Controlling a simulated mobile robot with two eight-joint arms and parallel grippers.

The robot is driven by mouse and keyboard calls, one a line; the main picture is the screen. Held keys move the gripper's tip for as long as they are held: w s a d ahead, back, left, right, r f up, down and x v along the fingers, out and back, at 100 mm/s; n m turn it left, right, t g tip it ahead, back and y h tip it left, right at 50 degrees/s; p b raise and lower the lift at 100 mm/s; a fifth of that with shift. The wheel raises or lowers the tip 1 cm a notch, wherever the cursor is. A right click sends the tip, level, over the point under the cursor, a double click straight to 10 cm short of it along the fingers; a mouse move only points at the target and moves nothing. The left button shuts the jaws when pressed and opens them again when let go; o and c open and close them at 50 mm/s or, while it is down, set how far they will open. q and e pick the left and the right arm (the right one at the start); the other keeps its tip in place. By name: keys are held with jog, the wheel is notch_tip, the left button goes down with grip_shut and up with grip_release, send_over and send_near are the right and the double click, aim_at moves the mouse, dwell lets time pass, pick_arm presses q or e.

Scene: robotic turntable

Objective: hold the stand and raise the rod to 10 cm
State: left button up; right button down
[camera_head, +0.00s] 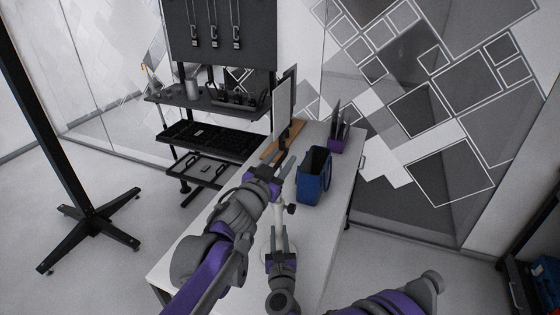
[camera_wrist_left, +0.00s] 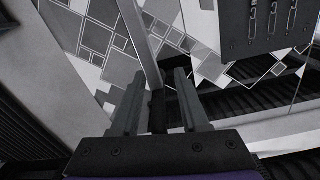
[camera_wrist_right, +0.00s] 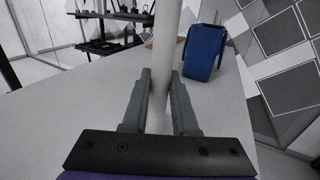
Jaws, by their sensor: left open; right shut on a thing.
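The stand (camera_head: 278,215) is a white upright pole on the table, with a dark knob (camera_head: 291,209) on its side. In the right wrist view the white pole (camera_wrist_right: 166,45) runs up between the fingers of my right gripper (camera_wrist_right: 160,85), which is shut on it low down. My right gripper (camera_head: 278,236) is below the left one in the head view. My left gripper (camera_head: 284,163) is open near the top of the stand. In the left wrist view a dark upright piece (camera_wrist_left: 158,108), perhaps the rod's top, stands between its fingers. Most of the rod is hidden.
A blue bin (camera_head: 314,177) stands on the white table (camera_head: 335,205), right of the stand. A purple holder (camera_head: 338,144) and a thin upright panel (camera_head: 281,105) are at the back. A black shelf rack (camera_head: 210,140) stands to the left. The table's right side is clear.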

pick_arm(q)
jog(key=v, duration=1.2)
pick_arm(e)
jog(key=c, duration=0.6)
grip_release()
